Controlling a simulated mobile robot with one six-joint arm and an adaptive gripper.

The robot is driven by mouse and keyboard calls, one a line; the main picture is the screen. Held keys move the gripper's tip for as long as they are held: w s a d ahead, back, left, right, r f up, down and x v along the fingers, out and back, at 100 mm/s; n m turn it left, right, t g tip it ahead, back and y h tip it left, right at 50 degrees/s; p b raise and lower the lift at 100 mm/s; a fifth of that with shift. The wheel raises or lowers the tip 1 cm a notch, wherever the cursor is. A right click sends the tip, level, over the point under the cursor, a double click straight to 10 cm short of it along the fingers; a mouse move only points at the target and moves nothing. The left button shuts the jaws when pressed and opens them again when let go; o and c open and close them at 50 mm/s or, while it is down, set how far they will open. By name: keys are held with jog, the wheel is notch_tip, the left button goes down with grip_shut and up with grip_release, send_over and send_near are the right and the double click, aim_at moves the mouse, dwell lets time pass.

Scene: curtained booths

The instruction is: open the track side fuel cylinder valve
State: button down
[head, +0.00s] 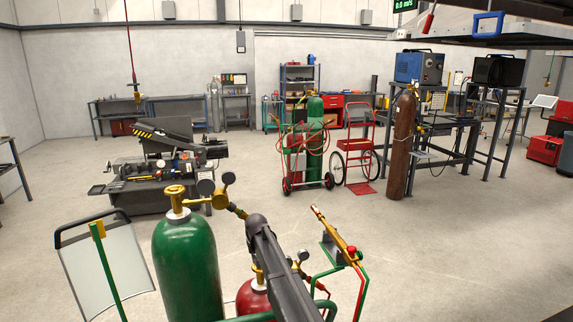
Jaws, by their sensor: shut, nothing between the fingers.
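A red cylinder (254,301) stands low in the foreground beside a taller green cylinder (186,265). The red one's brass top (259,272) shows only in part behind my dark arm, so its valve setting cannot be told. My gripper (258,222) looks shut and empty, its narrow dark end above the red cylinder and right of the green cylinder's brass valve (176,197). Contact cannot be told. Gauges (301,262) show right of my arm. A second red cylinder (296,165) stands on a far cart with green cylinders (315,140). Nothing marks which cylinder is track side.
A torch (335,236) on a green-and-red frame stands close on the right. A tilted clear screen (105,265) is at left. A cluttered bench (150,190) stands behind. A brown cylinder (402,150) and empty red cart (358,150) stand farther back.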

jog(key=shift+f, duration=0.15)
jog(key=s+b+x, duration=0.1)
jog(key=b+x, duration=0.5)
jog(key=b, duration=0.1)
jog(key=shift+s+d+f, duration=0.15)
jog(key=shift+d+f, duration=0.05)
jog(key=shift+f, duration=0.25)
jog(key=shift+w, duration=0.25)
dwell(1.0)
jog(key=shift+d, duration=1)
jog(key=shift+w+d, duration=0.5)
jog(key=shift+d, duration=0.35)
dwell(0.7)
jog(key=shift+s+d, duration=0.25)
jog(key=shift+s, duration=0.05)
dwell(0.4)
jog(key=w+p+v, duration=0.1)
jog(key=p+v, duration=0.5)
jog(key=shift+a+r, duration=0.15)
jog(key=shift+a, duration=0.05)
dwell(0.3)
jog(key=shift+w, duration=0.1)
